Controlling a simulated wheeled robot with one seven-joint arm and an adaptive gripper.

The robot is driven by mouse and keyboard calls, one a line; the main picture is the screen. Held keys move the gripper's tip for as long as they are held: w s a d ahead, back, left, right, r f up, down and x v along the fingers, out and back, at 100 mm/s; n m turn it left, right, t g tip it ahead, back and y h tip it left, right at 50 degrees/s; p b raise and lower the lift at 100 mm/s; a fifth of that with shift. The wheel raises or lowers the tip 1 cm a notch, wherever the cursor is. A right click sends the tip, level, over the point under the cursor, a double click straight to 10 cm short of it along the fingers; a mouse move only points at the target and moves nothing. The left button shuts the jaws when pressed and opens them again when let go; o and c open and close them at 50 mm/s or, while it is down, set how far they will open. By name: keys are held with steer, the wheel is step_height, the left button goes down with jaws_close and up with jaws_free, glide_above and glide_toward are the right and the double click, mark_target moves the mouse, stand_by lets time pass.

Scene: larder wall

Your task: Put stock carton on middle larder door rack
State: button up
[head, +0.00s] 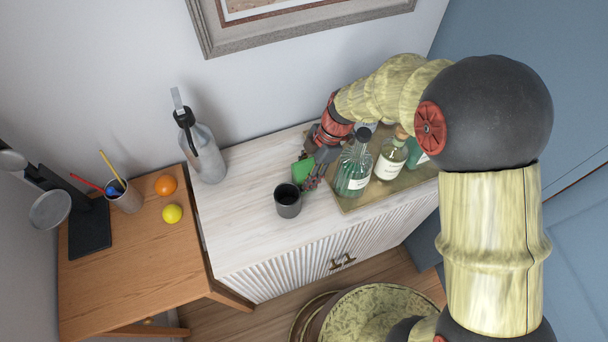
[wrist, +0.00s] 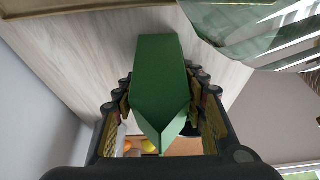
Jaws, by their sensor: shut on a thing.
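A green stock carton (wrist: 160,75) sits between my gripper's fingers in the wrist view, with its gabled end toward the camera. It also shows in the head view (head: 302,170) as a small green block over the pale cabinet top. My gripper (head: 314,172) is shut on the carton, left of the tray of bottles. In the wrist view the fingers (wrist: 160,115) press on both sides of the carton. I cannot tell whether the carton touches the cabinet top. No larder door rack can be made out; a blue panel (head: 500,90) stands at the right.
A dark cup (head: 287,200) stands close to the gripper on the white cabinet (head: 240,235). A tray (head: 350,205) holds several glass bottles (head: 353,172) just right. A grey siphon bottle (head: 203,150) stands left. A wooden table (head: 140,260) bears an orange, a lemon and a pencil cup.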

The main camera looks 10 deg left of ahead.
jaws_close()
steer(key=shift+r, duration=0.15)
